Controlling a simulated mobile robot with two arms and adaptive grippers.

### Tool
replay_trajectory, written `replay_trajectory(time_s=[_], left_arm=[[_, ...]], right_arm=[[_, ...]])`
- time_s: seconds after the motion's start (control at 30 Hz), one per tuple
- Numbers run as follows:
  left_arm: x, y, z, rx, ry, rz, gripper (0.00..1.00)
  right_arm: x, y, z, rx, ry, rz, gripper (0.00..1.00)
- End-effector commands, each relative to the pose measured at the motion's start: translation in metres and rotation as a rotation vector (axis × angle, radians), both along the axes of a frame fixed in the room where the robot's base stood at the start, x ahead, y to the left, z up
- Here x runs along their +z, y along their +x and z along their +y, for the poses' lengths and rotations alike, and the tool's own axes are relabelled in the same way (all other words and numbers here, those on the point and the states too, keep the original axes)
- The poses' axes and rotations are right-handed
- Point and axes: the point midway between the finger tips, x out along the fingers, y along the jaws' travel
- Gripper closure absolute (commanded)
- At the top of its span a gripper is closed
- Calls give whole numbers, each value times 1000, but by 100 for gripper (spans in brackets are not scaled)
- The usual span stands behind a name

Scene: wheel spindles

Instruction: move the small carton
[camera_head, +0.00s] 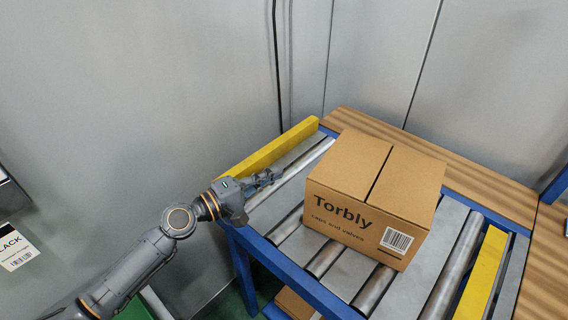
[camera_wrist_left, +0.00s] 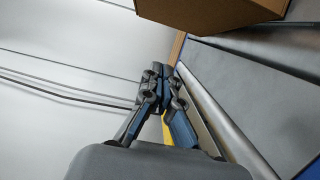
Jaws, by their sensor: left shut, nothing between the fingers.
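A closed brown carton (camera_head: 370,195) marked "Torbly caps and valves" sits on the roller table (camera_head: 290,226). The carton's lower part also shows at the top of the left wrist view (camera_wrist_left: 205,14). My left gripper (camera_head: 272,177) is to the left of the carton, above the rollers near the yellow rail, with a gap between it and the carton. Its fingers (camera_wrist_left: 163,72) are shut with nothing between them. My right gripper is in neither view.
A yellow rail (camera_head: 268,147) runs along the table's left side, and another yellow rail (camera_head: 482,274) lies to the right of the carton. A wooden surface (camera_head: 480,194) borders the table behind. A grey wall (camera_head: 150,90) stands at the back and left.

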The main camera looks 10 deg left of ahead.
Motion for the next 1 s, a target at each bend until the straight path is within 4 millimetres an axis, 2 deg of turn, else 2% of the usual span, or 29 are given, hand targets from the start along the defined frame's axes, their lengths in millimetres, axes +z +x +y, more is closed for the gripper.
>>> replay_trajectory(time_s=[0.17,0.4,0.5,0.7,1.0], left_arm=[[5,26,-27,-2,-3,-1,100],[3,61,-63,-1,0,-3,100],[5,50,-77,-3,1,1,100],[2,40,-92,-2,4,-1,100],[0,38,-95,-2,3,-1,100]], right_arm=[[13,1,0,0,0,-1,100],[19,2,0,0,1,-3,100],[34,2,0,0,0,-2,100],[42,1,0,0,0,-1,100],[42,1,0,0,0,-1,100]])
